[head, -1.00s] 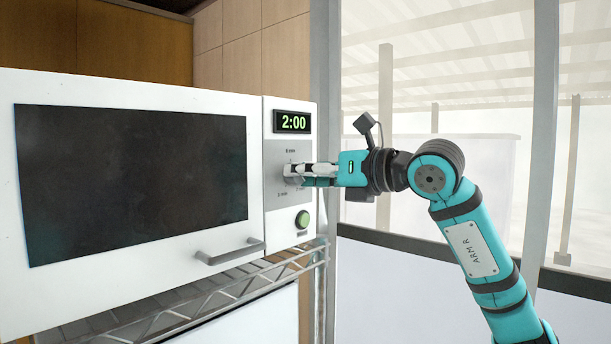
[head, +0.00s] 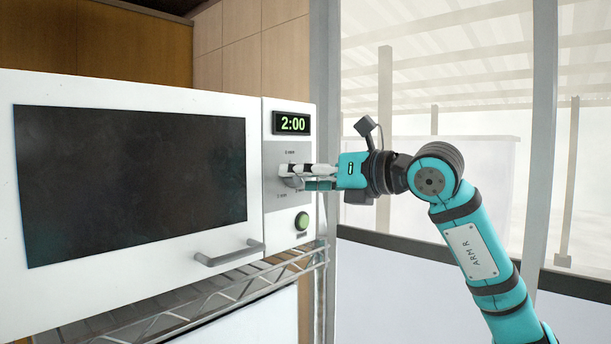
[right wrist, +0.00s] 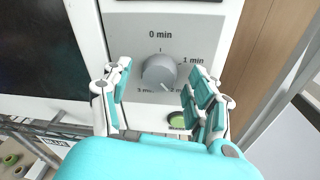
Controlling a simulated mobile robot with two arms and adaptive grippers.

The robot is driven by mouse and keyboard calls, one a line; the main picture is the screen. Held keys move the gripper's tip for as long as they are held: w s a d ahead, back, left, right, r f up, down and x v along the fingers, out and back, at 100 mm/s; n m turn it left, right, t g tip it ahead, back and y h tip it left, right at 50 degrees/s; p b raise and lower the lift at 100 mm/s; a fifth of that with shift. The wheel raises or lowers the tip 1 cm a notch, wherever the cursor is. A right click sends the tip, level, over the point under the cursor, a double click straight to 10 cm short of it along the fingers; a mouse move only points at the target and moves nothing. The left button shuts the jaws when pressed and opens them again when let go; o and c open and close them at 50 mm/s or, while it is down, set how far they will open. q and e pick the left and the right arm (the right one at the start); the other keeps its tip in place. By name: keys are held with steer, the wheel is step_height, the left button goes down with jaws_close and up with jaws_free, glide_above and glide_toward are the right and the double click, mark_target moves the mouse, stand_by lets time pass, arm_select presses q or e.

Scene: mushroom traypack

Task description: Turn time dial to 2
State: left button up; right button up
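The time dial (right wrist: 159,72) is a grey round knob on the microwave's control panel. In the right wrist view its pointer mark is turned to the lower right, toward the 2 min label. The microwave's display (head: 292,123) reads 2:00 in green. My right gripper (right wrist: 158,88) is open, with one finger on each side of the dial and a visible gap to it on both sides. In the head view the right gripper (head: 292,176) is at the panel and partly hides the dial. My left gripper is in neither view.
The white microwave (head: 130,84) stands on a wire rack (head: 250,284). Its door handle (head: 229,253) sticks out at lower right of the door. A green button (head: 302,221) is below the dial. A grey post and window are to the right.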

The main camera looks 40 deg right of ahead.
steer(key=s+d+r, duration=0.1)
steer(key=s+d, duration=0.1)
steer(key=s, duration=0.9)
steer(key=shift+s, duration=0.4)
steer(key=shift+d, duration=0.1)
